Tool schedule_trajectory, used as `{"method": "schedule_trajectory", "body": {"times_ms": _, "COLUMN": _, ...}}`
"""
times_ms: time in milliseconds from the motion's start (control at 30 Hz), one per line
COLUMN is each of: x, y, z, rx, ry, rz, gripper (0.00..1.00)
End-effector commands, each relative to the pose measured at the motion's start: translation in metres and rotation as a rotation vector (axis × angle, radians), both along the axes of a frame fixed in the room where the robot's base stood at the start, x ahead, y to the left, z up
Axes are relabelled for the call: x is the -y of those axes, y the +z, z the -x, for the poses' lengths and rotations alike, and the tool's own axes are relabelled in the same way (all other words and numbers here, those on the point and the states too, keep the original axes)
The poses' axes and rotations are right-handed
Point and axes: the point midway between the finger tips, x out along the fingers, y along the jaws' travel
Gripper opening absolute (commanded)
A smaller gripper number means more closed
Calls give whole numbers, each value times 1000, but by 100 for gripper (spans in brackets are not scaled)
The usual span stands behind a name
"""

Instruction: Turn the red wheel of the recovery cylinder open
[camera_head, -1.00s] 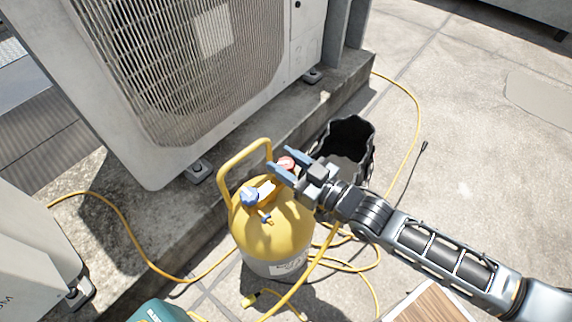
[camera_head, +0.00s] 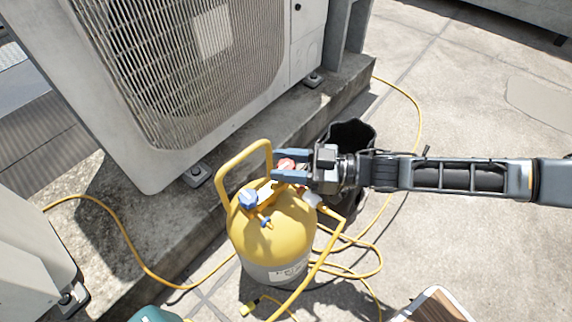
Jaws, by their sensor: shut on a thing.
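The recovery cylinder (camera_head: 272,236) is yellow on top and grey below. My gripper (camera_head: 284,167) comes in from the right and is shut on the red wheel, one finger on the far side and one on the near side. The fingers hide part of the wheel. The valve under it is mostly hidden.
A large condenser unit (camera_head: 190,75) stands on a concrete plinth (camera_head: 225,150) behind the cylinder. A black bucket (camera_head: 352,133) is behind my gripper. Yellow hoses (camera_head: 375,262) loop over the floor. A wood-topped box (camera_head: 436,306) is at the lower right. Open floor lies at the right.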

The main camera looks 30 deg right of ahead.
Motion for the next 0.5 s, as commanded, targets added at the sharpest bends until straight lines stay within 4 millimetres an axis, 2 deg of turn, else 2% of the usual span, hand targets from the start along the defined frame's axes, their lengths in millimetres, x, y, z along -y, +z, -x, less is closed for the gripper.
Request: {"method": "schedule_trajectory", "body": {"times_ms": 500, "x": 0, "y": -4, "z": -1, "rx": 0, "ry": 494, "rz": 5, "gripper": 13}}
